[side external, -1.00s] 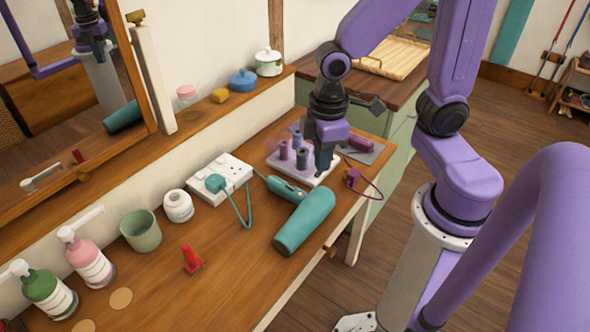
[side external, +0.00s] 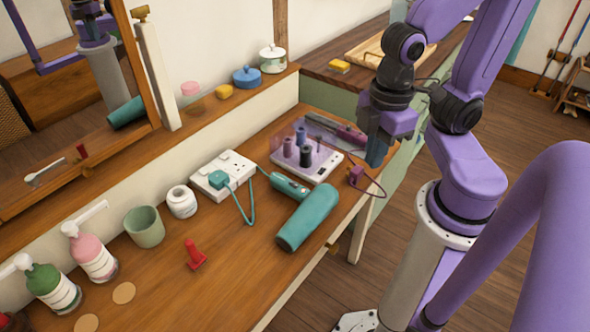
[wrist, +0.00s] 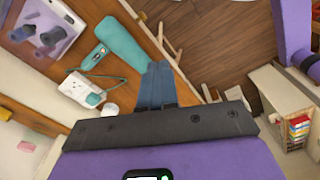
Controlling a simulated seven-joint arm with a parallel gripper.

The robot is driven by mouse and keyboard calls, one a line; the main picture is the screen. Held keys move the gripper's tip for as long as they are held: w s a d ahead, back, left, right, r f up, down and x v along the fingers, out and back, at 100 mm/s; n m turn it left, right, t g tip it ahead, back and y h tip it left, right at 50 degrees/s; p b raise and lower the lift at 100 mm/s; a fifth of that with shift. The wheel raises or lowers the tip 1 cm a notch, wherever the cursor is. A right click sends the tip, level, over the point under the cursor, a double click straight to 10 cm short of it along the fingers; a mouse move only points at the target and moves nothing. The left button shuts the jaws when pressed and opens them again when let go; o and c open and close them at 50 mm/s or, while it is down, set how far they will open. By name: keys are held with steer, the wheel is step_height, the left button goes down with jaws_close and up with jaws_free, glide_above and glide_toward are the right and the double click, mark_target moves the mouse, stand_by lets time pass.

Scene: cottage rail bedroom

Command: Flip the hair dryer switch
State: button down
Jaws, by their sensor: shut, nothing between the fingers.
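The teal hair dryer (side external: 307,216) lies on its side on the wooden bench, its handle (side external: 288,186) pointing to the back left. In the wrist view its barrel (wrist: 122,42) and handle (wrist: 95,56) lie left of the fingertips. The switch on the handle is too small to make out clearly. A teal plug (side external: 218,179) sits in the white socket block (side external: 208,188), its cord looping beside the dryer. My gripper (side external: 376,160) is shut and empty near the bench's right edge, apart from the dryer; its blue fingers also show in the wrist view (wrist: 158,68).
A white tray (side external: 322,170) with several spool-like pegs stands behind the dryer, a purple corded item (side external: 355,175) at its right. A white jar (side external: 182,201), green cup (side external: 145,226), red piece (side external: 195,256) and pump bottles line the left. The front middle bench is clear.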

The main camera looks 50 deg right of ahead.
steer(key=w+f+n+t, duration=0.1)
steer(key=w+f+n, duration=0.15)
steer(key=w, duration=0.75)
steer(key=n+h, duration=0.1)
steer(key=n, duration=0.2)
glide_above(289, 182)
steer(key=s+a, duration=0.1)
steer(key=s, duration=0.2)
steer(key=shift+t, duration=0.4)
steer(key=shift+s+f, duration=0.1)
steer(key=shift+f, duration=2.35)
steer(key=shift+f, duration=0.15)
steer(key=shift+w+d+f, duration=0.15)
steer(key=shift+w+f, duration=0.3)
steer(key=shift+f, duration=1.8)
steer(key=shift+w+d+f, duration=0.1)
steer(key=shift+w+f, duration=0.3)
steer(key=shift+f, duration=1.85)
steer(key=shift+w+d+f, duration=0.15)
steer(key=shift+w+f, duration=0.3)
steer(key=shift+f, duration=1.8)
